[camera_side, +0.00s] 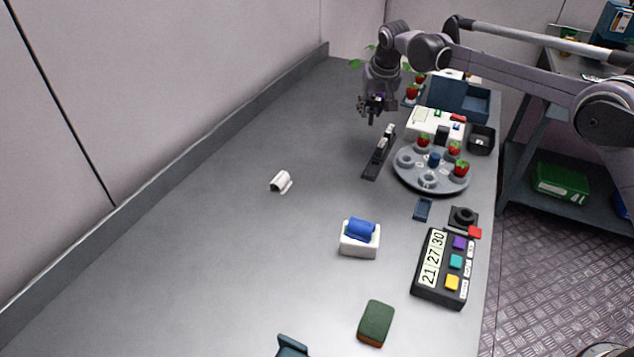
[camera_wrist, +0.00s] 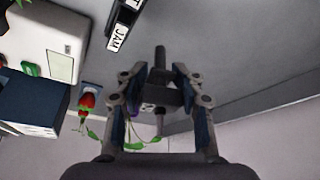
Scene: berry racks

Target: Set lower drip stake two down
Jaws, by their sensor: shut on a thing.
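My gripper (camera_side: 376,104) is at the far part of the bench, above the far end of a black labelled strip (camera_side: 377,160). In the wrist view my gripper (camera_wrist: 159,88) is shut on a dark stake (camera_wrist: 160,57), with one finger on each side of its wider middle. The stake's tip (camera_side: 371,119) points down below the fingers in the side view, clear of the bench. The strip also shows in the wrist view (camera_wrist: 128,14), with white labels, one reading JAM. I cannot tell whether a number marks the held stake.
A round grey tray (camera_side: 420,183) with strawberries and ring holders stands right of the strip. A white box (camera_side: 424,131) and blue bin (camera_side: 447,95) stand behind it. A potted strawberry plant (camera_side: 411,92) is close by my gripper. The bench left of the strip is mostly clear.

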